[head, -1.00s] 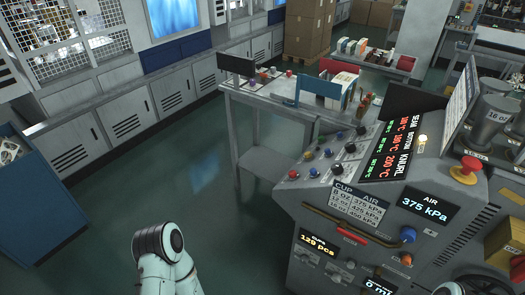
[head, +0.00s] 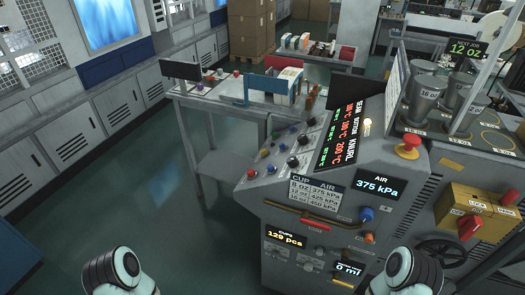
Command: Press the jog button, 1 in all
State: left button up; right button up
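The machine's control panel (head: 283,150) stands right of centre, with several small buttons and knobs on its sloped top. Among them are a red button (head: 251,173), a yellow button (head: 263,153), a blue button (head: 271,168) and a black knob (head: 293,162). Their labels are too small to read, so I cannot tell which is the jog button. A large red mushroom button (head: 408,147) sits on a yellow base further right. Only rounded white and black parts of my two arms show at the bottom edge. Neither gripper is in view.
The machine front carries a cup and air chart (head: 315,194), a 375 kPa display (head: 376,185), a blue knob (head: 366,214) and a red-gripped bar handle (head: 316,223). A side table (head: 215,92) stands behind. Floor left of the machine is clear.

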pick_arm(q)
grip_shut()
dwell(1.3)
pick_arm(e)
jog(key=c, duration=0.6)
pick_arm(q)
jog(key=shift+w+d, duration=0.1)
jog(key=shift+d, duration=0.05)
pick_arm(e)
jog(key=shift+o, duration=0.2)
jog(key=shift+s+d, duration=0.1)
